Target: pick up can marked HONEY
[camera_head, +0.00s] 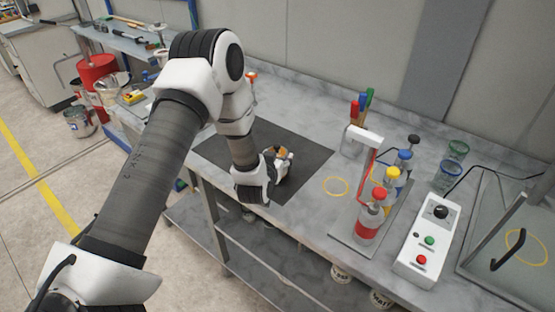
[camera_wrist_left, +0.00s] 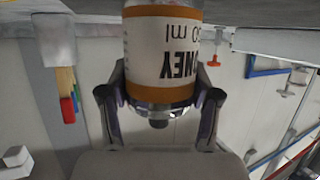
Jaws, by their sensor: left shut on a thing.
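The can marked HONEY (camera_wrist_left: 165,55) fills the middle of the left wrist view. It has a white label with dark lettering, orange bands and a silvery end, and appears upside down there. My left gripper (camera_wrist_left: 160,103) is shut on it, one finger on each side near the silvery end. In the head view the left gripper (camera_head: 276,167) is over the dark mat (camera_head: 308,158), and the can is mostly hidden by it. Whether the can touches the mat cannot be told. My right gripper is not in view.
Right of the mat are a tool holder (camera_head: 354,140), several bottles by a red-and-white one (camera_head: 370,222), and a control box (camera_head: 428,240) with buttons. A yellow ring (camera_head: 336,187) marks clear tabletop.

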